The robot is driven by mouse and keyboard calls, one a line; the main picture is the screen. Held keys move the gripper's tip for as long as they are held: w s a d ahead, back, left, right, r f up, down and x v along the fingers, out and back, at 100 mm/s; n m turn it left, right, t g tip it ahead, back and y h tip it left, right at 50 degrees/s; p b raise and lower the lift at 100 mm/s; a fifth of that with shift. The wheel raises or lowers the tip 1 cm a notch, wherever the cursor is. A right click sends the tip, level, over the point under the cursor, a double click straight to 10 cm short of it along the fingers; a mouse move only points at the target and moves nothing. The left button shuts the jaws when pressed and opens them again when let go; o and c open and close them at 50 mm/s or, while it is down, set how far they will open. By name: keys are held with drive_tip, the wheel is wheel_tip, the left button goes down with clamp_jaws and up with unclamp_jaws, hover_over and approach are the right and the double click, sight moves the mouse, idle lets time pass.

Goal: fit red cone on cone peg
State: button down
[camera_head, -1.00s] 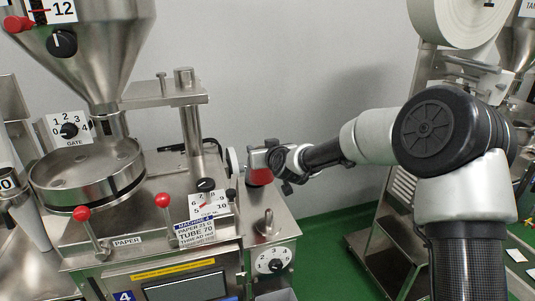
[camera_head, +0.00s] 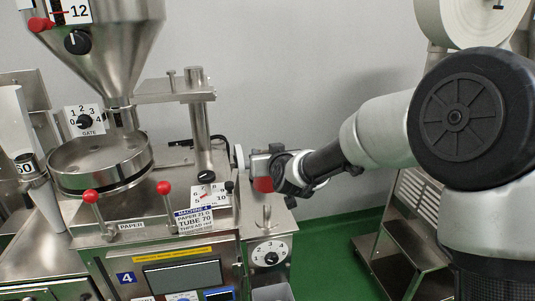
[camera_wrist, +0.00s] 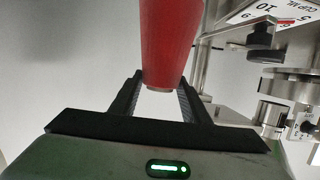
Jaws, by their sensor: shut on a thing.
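The red cone (camera_head: 263,185) is mostly hidden behind my gripper in the head view. It fills the upper middle of the wrist view (camera_wrist: 168,40), between the two black fingers. My gripper (camera_wrist: 162,84) is shut on it. In the head view my gripper (camera_head: 270,170) is above the right end of the machine top. A short upright metal peg (camera_head: 267,215), which looks like the cone peg, stands bare on that corner, below the cone. The cone and peg are apart. I cannot tell how well they line up.
The numbered dial card (camera_head: 213,194) and a lever with a red knob (camera_head: 163,188) stand left of the peg. A thick metal post (camera_head: 201,130) rises behind. A knob dial (camera_head: 271,254) is on the front face below the peg.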

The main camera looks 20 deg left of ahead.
drive_tip(key=shift+f+b, duration=0.1)
drive_tip(key=shift+b, duration=0.45)
wheel_tip(320, 180, down, 6)
drive_tip(key=b, duration=0.5)
drive_tip(key=shift+r, duration=0.25)
drive_tip(key=shift+b, duration=1.1)
idle(0.9)
drive_tip(key=shift+f+b, duration=3.5)
drive_tip(key=c, duration=1.1)
unclamp_jaws()
drive_tip(key=shift+o, duration=0.9)
drive_tip(key=shift+f, duration=0.1)
drive_tip(key=v, duration=1.7)
drive_tip(key=shift+d+r+p, duration=0.2)
drive_tip(key=shift+r+p, duration=0.05)
drive_tip(key=shift+p, duration=0.15)
